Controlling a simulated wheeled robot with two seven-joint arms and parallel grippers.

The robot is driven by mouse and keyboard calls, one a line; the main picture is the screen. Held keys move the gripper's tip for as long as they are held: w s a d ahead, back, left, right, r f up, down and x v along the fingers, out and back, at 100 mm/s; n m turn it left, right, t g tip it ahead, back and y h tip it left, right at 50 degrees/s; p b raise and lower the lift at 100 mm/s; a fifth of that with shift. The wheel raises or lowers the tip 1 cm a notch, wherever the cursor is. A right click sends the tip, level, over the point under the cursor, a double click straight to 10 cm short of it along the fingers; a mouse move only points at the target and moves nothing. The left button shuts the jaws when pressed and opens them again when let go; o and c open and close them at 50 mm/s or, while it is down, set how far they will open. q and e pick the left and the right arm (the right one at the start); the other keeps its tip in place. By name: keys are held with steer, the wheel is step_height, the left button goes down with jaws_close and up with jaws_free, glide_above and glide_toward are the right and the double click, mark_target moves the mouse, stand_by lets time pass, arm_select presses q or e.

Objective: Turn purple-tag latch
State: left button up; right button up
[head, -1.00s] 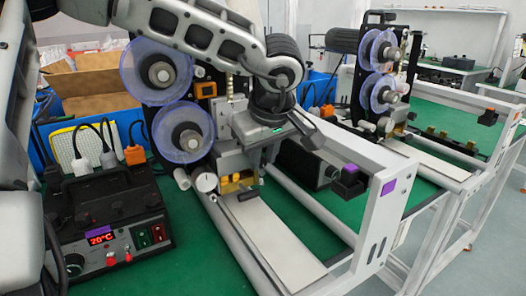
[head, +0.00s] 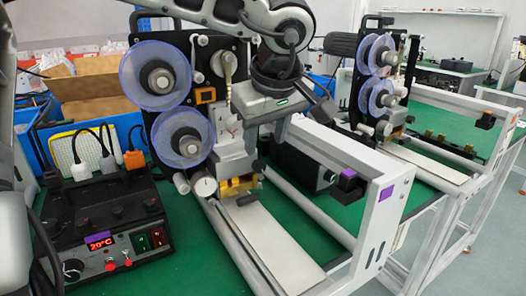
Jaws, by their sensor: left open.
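The near coder machine (head: 215,72) has two clear-blue reels and stands left of centre in the head view. Purple tags mark its white frame (head: 386,192) and the control box (head: 99,239) at its left. My left gripper (head: 287,122) is open and empty, in front of the right part of the coder, above the metal print block (head: 236,165) and yellow part (head: 240,187). A slim pale upright lever (head: 228,82) shows just left of the gripper; I cannot tell whether it is the latch. The gripper hides part of the coder behind it. My right gripper is not in view.
A white frame rail runs close to the right of my gripper. A second coder (head: 378,75) stands further back on the right. A pale plate (head: 275,240) lies in front of the near coder. An open cardboard box (head: 90,80) is behind it on the left.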

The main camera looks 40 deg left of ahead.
arm_select(q)
steer(key=p+v, duration=0.1)
steer(key=v, duration=0.8)
steer(key=shift+r, duration=0.15)
steer(key=shift+s, duration=0.15)
